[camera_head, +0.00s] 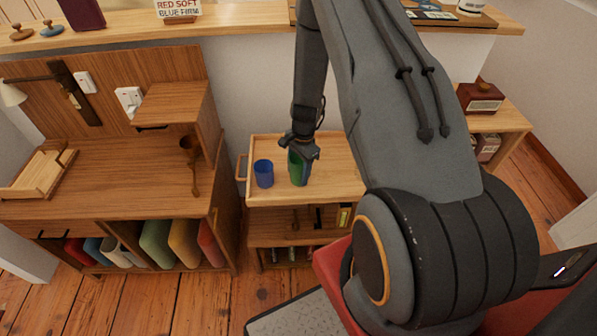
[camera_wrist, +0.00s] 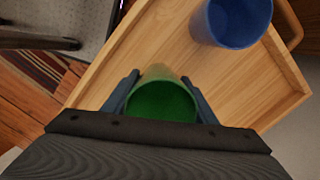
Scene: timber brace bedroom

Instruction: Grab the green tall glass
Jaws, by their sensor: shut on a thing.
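The green tall glass (camera_head: 297,168) stands upright on the wooden tray top of a small cart (camera_head: 335,172). In the wrist view the green glass (camera_wrist: 160,100) sits between my two fingers, its open rim facing the camera. My gripper (camera_head: 300,154) reaches down from above and is shut on the glass, with a finger at either side. The lower part of the glass is partly hidden by the gripper in the wrist view. Whether its base touches the tray is hard to tell.
A blue cup (camera_head: 263,173) stands just left of the green glass, close but apart; it also shows in the wrist view (camera_wrist: 232,22). The tray has a raised rim. A wooden desk (camera_head: 95,180) stands at left. The tray's right part is clear.

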